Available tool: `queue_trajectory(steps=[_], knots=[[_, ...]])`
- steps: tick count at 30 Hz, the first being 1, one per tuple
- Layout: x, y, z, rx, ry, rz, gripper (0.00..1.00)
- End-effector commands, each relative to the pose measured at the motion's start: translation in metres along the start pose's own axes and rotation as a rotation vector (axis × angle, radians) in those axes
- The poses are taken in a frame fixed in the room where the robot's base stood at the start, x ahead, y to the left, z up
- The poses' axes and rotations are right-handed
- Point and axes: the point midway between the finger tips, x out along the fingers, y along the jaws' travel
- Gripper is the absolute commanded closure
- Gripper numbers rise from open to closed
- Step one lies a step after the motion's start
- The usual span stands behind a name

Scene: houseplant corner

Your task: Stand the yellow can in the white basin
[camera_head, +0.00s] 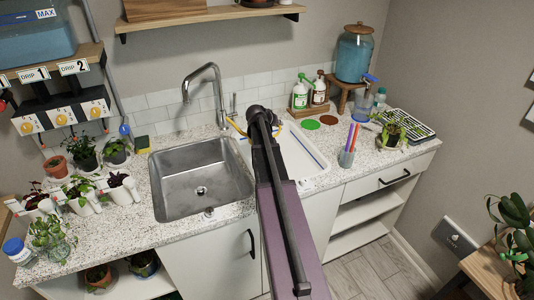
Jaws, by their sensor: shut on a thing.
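The yellow can shows only as thin yellow parts on either side of my arm's end, a curved one on the left (237,127) and a small one on the right. Most of it is hidden behind my arm. My gripper (262,128) is at the far end of my arm, over the back of the counter. Its fingers are mostly hidden, but it is shut on the can. The white basin (318,160) is a shallow white tray on the counter right of the sink, partly covered by my arm. I cannot tell whether the can touches it.
A steel sink (180,208) with a tall faucet (216,90) is on the left. Potted plants (85,152) crowd the left counter.

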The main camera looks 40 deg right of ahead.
Motion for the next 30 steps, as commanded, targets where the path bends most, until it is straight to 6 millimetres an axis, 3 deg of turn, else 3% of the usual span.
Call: queue_trajectory(steps=[1, 3, 9, 30], knots=[[0.017, 0.002, -0.011, 0.007, -0.005, 0.007, 1.0], [0.031, 0.006, -0.019, 0.014, -0.01, 0.013, 1.0], [0.057, 0.017, -0.034, 0.028, -0.021, 0.026, 1.0], [0.069, 0.016, -0.032, 0.032, -0.024, 0.03, 1.0]])
